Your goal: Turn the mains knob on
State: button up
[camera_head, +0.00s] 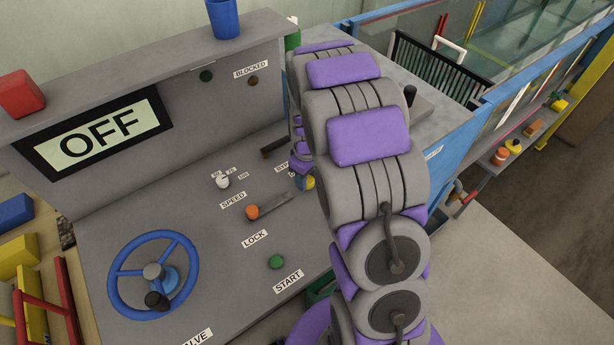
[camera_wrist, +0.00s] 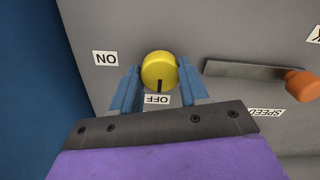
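The yellow round mains knob (camera_wrist: 159,70) is on the grey panel in the wrist view. Its black pointer mark faces the OFF label (camera_wrist: 157,99); the ON label (camera_wrist: 105,58) is to the left. Both labels appear upside down. My gripper (camera_wrist: 160,78) has its two blue fingers on either side of the knob, apart from each other, with seemingly narrow gaps at its sides. Contact is hard to tell. In the head view, a small bit of the yellow knob (camera_head: 309,184) shows beside my arm, which hides most of my gripper. The display (camera_head: 98,134) reads OFF.
An orange-tipped lever (camera_wrist: 298,84) is right of the knob in the wrist view; it also shows in the head view (camera_head: 254,212). A blue valve wheel (camera_head: 153,273), a green START button (camera_head: 276,262) and a white speed knob (camera_head: 223,182) are on the panel. A blue wall (camera_wrist: 30,80) stands close left.

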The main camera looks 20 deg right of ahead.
jog(key=c, duration=0.5)
jog(key=shift+c, duration=0.2)
jog(key=shift+r+m+p, duration=0.15)
jog(key=shift+m+p, duration=0.25)
jog(key=shift+p, duration=0.05)
jog(key=shift+r+m+p, duration=0.1)
jog(key=shift+m+p, duration=0.8)
jog(key=shift+p, duration=0.05)
jog(key=m+p, duration=0.3)
jog(key=m, duration=0.1)
jog(key=shift+w+m, duration=0.1)
jog(key=shift+m, duration=0.2)
jog(key=m+p, duration=0.3)
jog(key=m, duration=0.2)
jog(key=shift+p, duration=0.35)
jog(key=m+p, duration=0.2)
jog(key=m, duration=0.3)
jog(key=shift+p, duration=0.35)
jog(key=shift+m, duration=0.5)
